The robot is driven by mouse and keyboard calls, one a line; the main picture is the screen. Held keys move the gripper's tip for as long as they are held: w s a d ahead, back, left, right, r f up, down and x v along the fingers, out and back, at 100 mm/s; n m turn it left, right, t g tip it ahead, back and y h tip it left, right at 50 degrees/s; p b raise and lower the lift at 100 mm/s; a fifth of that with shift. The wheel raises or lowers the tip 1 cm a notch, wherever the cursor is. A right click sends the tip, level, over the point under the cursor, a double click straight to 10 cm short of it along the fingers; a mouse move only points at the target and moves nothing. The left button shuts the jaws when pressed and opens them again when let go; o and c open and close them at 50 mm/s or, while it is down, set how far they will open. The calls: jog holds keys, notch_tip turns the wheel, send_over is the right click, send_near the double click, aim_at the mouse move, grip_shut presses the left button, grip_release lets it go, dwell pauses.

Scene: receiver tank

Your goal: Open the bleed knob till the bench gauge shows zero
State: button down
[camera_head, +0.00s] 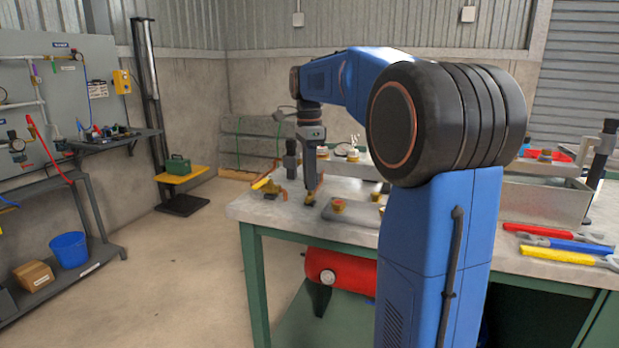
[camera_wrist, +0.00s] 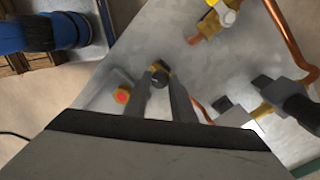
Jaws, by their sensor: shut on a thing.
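My gripper (camera_head: 311,188) points straight down over the left end of the workbench (camera_head: 262,212). In the wrist view its two fingers (camera_wrist: 161,80) are shut on a small dark knob (camera_wrist: 159,79) with brass behind it, which looks like the bleed knob. In the head view brass (camera_head: 309,198) shows just below the fingertips. I cannot make out a readable bench gauge in either view. The red receiver tank (camera_head: 340,271) lies under the bench.
Copper pipe (camera_wrist: 284,35) and brass fittings with dark handles (camera_wrist: 299,107) lie right of my fingers. A red-topped brass fitting (camera_wrist: 122,95) is close on the left. Open floor (camera_head: 190,265) is left of the bench.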

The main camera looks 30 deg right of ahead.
jog(key=n, duration=1.5)
jog(key=shift+a+h, duration=0.1)
jog(key=shift+h, duration=0.2)
jog(key=n, duration=0.6)
jog(key=shift+s+n+t, duration=0.1)
jog(key=shift+n+t, duration=0.2)
jog(key=shift+n, duration=0.1)
jog(key=n, duration=0.7)
jog(key=c, duration=1.5)
grip_release()
